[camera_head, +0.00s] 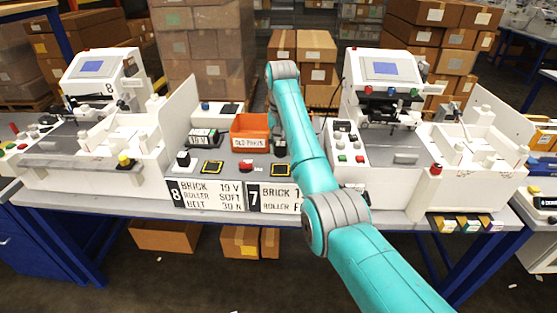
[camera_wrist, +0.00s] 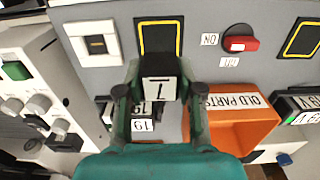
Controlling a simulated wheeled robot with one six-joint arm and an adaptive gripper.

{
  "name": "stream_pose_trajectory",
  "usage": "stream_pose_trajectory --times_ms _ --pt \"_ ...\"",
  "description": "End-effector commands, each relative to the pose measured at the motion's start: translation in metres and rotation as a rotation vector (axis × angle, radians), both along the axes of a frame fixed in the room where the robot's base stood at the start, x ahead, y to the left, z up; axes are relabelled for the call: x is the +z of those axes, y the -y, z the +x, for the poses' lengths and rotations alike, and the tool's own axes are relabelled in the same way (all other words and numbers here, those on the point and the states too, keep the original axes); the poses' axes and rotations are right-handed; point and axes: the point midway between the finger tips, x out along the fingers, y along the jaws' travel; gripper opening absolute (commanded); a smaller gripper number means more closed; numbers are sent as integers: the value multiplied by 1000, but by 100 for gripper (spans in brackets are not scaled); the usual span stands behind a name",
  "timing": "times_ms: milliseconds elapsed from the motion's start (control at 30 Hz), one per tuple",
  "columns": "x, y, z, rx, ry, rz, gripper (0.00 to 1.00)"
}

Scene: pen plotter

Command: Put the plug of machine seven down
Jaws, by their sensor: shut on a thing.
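My gripper (camera_wrist: 158,92) is shut on a black plug (camera_wrist: 159,87) with a white label reading 7, seen in the wrist view. The plug overlaps the lower end of a black pad with a yellow border (camera_wrist: 158,22). I cannot tell its height above the panel. A white socket (camera_wrist: 97,44) with a dark centre sits left of that pad and holds no plug. In the head view the pad (camera_head: 280,169) lies beside the 7 sign (camera_head: 273,197), and my arm hides most of my gripper.
A red switch (camera_wrist: 240,44) sits right of the pad. An orange old-parts bin (camera_wrist: 240,128) and black boxes labelled 19 (camera_wrist: 143,126) stand close to my gripper. Machine seven's white body (camera_head: 380,130) stands right of my arm. Another bordered pad (camera_head: 212,168) is bare.

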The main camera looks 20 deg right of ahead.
Motion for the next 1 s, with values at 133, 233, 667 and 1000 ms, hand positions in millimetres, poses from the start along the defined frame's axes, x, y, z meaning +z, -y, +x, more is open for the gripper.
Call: stream_pose_trajectory --times_ms 133,233,667,1000 --pt "-13 -2 -2 0 1 0 0" --pt "-19 -2 -2 0 1 0 0" --pt "-52 -6 -5 0 1 0 0" --pt "-55 -6 -5 0 1 0 61"
